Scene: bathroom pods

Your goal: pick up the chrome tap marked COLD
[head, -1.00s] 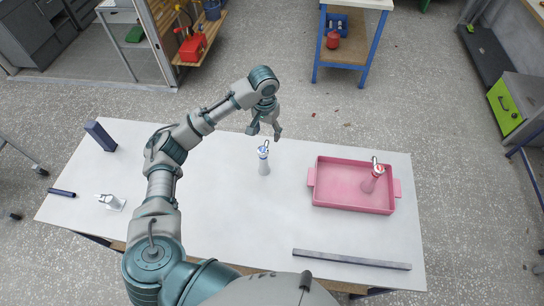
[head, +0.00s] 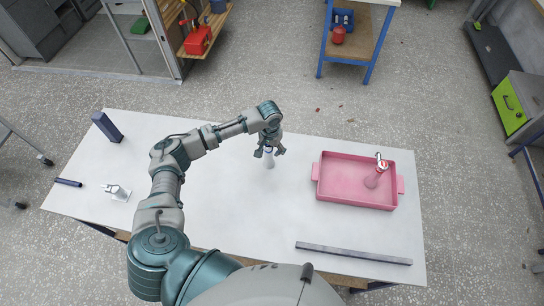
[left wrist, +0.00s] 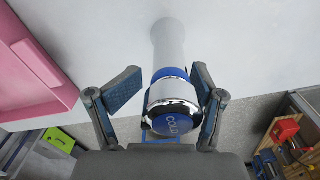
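The chrome tap marked COLD (head: 269,162) stands on the white table, left of the pink tray. In the left wrist view the tap (left wrist: 168,100) shows its blue cap with COLD lettering, a chrome collar, a blue band and a pale body. My left gripper (head: 270,151) is at the tap's top and hides most of it in the head view. In the left wrist view its fingers (left wrist: 168,78) are spread on either side of the tap, with a clear gap on the left and a narrower one on the right. My right gripper is not in view.
The pink tray (head: 325,198) holds another tap with a red marking (head: 373,176). A grey bar (head: 353,253) lies near the front edge. A dark blue block (head: 107,127), a dark tube (head: 68,182) and a small metal fitting (head: 117,192) are at the left.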

